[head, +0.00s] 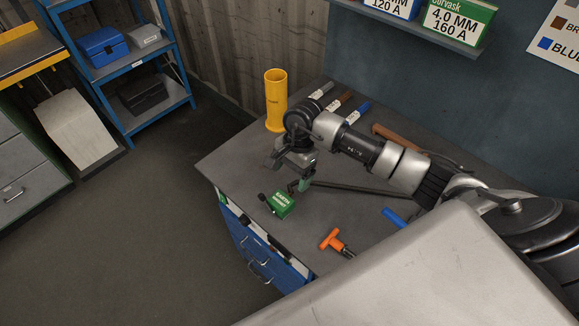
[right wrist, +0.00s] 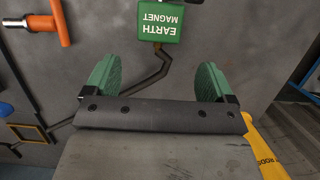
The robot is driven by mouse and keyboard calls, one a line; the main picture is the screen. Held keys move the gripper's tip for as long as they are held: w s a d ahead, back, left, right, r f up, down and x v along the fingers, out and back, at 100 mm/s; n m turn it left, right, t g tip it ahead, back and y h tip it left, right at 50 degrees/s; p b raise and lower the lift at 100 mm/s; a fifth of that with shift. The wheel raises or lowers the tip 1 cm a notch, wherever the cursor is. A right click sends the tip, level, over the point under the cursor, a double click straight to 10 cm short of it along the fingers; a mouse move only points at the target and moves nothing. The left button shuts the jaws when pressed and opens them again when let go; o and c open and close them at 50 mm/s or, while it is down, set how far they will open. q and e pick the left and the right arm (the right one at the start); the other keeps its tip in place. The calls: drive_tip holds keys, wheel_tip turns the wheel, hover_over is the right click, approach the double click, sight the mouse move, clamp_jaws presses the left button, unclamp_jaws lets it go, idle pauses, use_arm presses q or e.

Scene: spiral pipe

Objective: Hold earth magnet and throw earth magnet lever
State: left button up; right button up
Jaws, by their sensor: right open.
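The earth magnet (head: 282,204) is a small green block with white lettering near the front edge of the workbench in the head view. A dark lever with a rounded end (head: 263,198) sticks out on its left side. The magnet also shows at the top of the right wrist view (right wrist: 160,22), with its lettering upside down. My right gripper (head: 297,182) is above the bench, just behind the magnet. In the right wrist view its green-padded fingers (right wrist: 155,80) are wide apart, with nothing held and the magnet beyond the tips. My left gripper is not in view.
A dark bent rod (head: 360,188) lies behind the magnet, under my right arm. An orange-handled tool (head: 332,241) lies to the right of the magnet. A yellow cylinder (head: 276,100) stands at the back left. Bare bench (head: 240,165) is left of my gripper.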

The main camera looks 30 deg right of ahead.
sight(285, 196)
drive_tip(key=b+x, duration=0.1)
drive_tip(key=x, duration=0.2)
drive_tip(key=shift+s, duration=0.1)
drive_tip(key=shift+b+x, duration=1)
drive_tip(key=shift+x, duration=0.6)
drive_tip(key=b+x, duration=0.3)
drive_tip(key=shift+a+f+b, duration=0.2)
drive_tip(key=shift+f+b, duration=0.15)
drive_tip(key=shift+b, duration=0.05)
drive_tip(key=c, duration=0.9)
drive_tip(key=shift+c, duration=0.2)
